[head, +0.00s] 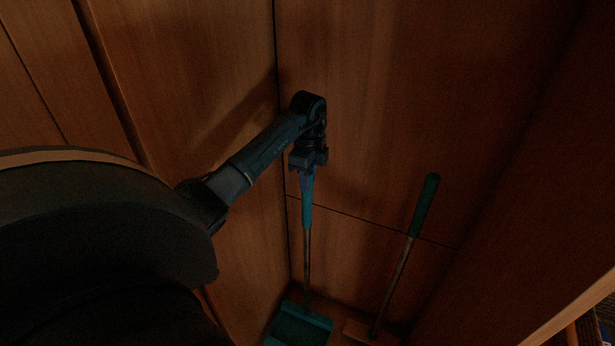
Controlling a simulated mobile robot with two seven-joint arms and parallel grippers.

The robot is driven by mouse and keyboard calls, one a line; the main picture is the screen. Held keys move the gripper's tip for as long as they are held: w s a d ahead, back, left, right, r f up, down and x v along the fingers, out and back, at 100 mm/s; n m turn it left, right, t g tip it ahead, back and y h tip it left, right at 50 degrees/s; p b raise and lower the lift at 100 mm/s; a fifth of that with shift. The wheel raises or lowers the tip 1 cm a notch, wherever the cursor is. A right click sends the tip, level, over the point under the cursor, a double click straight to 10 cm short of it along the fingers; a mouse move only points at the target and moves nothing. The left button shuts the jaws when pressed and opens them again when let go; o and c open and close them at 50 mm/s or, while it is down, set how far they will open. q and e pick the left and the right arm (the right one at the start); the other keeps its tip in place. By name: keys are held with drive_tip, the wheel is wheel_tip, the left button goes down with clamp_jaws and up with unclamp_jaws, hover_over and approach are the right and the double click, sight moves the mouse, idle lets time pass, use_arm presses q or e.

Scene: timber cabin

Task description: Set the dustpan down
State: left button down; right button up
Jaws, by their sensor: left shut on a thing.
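The dustpan (300,327) has a teal pan, a thin metal pole and a blue-teal handle. It is upright in the corner of a wooden enclosure, with its pan low in the view, partly cut off by the bottom edge. My left gripper (308,172) is shut on the top of the dustpan's handle, and the pole hangs straight down below it. I cannot tell whether the pan touches the floor. My right gripper is not in view.
A broom or brush (424,206) with a green handle leans to the right of the dustpan, its wooden head near the floor. Wooden walls (400,80) close in behind, left and right. A lighter wooden edge (570,318) is at the lower right.

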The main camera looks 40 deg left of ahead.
use_arm(q)
wheel_tip(320, 180, down, 3)
drive_tip(key=shift+r+b, duration=0.2)
drive_tip(key=shift+b, duration=0.65)
drive_tip(key=c, duration=1.1)
unclamp_jaws()
drive_tip(key=shift+f, duration=0.1)
drive_tip(key=shift+c, duration=0.2)
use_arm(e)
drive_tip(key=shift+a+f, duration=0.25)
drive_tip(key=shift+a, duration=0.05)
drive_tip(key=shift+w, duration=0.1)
